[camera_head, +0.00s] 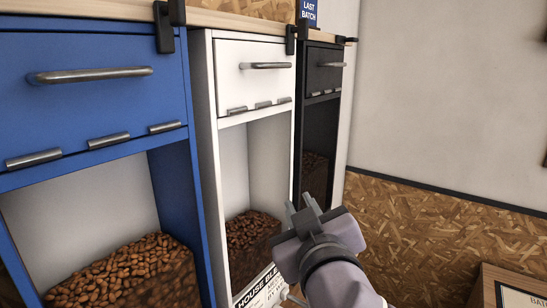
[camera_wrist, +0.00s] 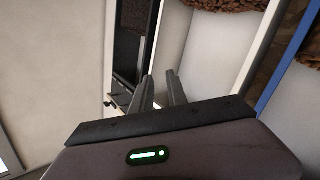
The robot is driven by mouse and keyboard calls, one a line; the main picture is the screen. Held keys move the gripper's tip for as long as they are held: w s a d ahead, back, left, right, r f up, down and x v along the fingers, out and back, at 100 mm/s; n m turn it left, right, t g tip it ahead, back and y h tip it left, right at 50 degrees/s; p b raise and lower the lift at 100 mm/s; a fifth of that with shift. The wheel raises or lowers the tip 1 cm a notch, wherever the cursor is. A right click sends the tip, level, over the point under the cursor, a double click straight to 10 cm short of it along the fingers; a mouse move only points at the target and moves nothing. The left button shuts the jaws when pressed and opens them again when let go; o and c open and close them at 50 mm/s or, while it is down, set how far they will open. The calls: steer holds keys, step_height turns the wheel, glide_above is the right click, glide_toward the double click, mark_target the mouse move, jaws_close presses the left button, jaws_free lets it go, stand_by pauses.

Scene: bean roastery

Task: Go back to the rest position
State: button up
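My gripper (camera_head: 303,208) is at the lower middle of the head view, in front of the white cabinet (camera_head: 204,120) and toward the black one. Its two fingers stand apart with nothing seen between them. In the wrist view my gripper (camera_wrist: 159,88) also shows two fingers with a gap between them. The gripper points toward the cabinets and appears apart from them, though the exact distance cannot be told.
A blue cabinet (camera_head: 90,115) stands at left and a black cabinet (camera_head: 322,110) at right of the white one. Open bays hold brown beans (camera_head: 125,272). A wooden box (camera_head: 485,290) is at lower right. The wall (camera_head: 450,90) beside the cabinets is bare.

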steer(key=s+d+f+m+g+y+b, duration=0.1)
steer(key=s+f+m+g+b, duration=0.15)
steer(key=f+b, duration=0.75)
steer(key=s+f+m+g+y+b, duration=0.1)
steer(key=s+f+m+g+b, duration=0.2)
steer(key=f, duration=1.3)
steer(key=s+d+f+m+g+h+b, duration=0.1)
steer(key=s+d+f+m+g+b, duration=0.1)
steer(key=s+f+b, duration=0.2)
steer(key=s+d+f+m+g+b, duration=0.2)
steer(key=s+f+m+g+b, duration=0.1)
steer(key=s+f, duration=0.6)
step_height(320, 180, down, 3)
steer(key=shift+d+f+g+h+b, duration=0.15)
steer(key=shift+d+g+h+b, duration=0.2)
steer(key=shift+b, duration=0.3)
steer(key=shift+a, duration=0.1)
